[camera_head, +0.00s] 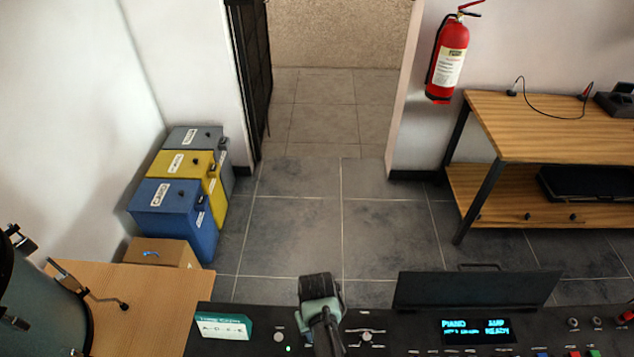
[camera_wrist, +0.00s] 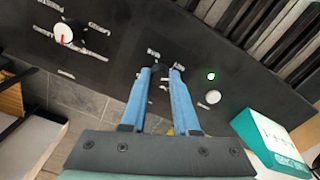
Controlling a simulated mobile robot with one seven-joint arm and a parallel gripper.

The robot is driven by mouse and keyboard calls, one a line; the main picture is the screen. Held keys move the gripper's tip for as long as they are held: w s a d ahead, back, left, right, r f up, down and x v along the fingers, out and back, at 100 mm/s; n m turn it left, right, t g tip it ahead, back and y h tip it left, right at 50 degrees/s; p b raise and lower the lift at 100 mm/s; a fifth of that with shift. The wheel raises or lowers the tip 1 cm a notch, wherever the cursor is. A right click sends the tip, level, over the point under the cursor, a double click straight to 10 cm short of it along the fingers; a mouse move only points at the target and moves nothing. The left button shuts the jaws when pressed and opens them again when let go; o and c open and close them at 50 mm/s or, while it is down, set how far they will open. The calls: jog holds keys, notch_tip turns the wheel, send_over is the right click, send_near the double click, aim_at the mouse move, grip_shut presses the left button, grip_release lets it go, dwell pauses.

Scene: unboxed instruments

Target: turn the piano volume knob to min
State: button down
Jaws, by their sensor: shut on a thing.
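The piano's black control panel (camera_head: 255,312) runs along the bottom of the head view, with a lit display (camera_head: 476,331) reading PIANO and READY. My gripper (camera_head: 325,328) is over the panel, left of the display, and hides what is under it. In the wrist view my gripper (camera_wrist: 160,71) has its two blue fingers on either side of a small dark knob (camera_wrist: 159,69), shut on it. Small labels beside the knob are too blurred to read, and its pointer is hidden. A white knob (camera_wrist: 66,33) with a red mark is apart, at the upper left; it also shows in the head view (camera_head: 366,337).
A teal and white box (camera_head: 224,327) stands on the panel left of my gripper. A white button (camera_wrist: 213,97) and a green light (camera_wrist: 211,76) are close to the fingers. A raised black screen (camera_head: 476,290) stands to the right. Piano keys (camera_wrist: 260,30) show at the upper right.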

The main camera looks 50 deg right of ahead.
jog(key=shift+n, duration=2.1)
jog(key=c, duration=0.7)
grip_release()
jog(key=shift+o, duration=0.2)
notch_tip(320, 180, up, 13)
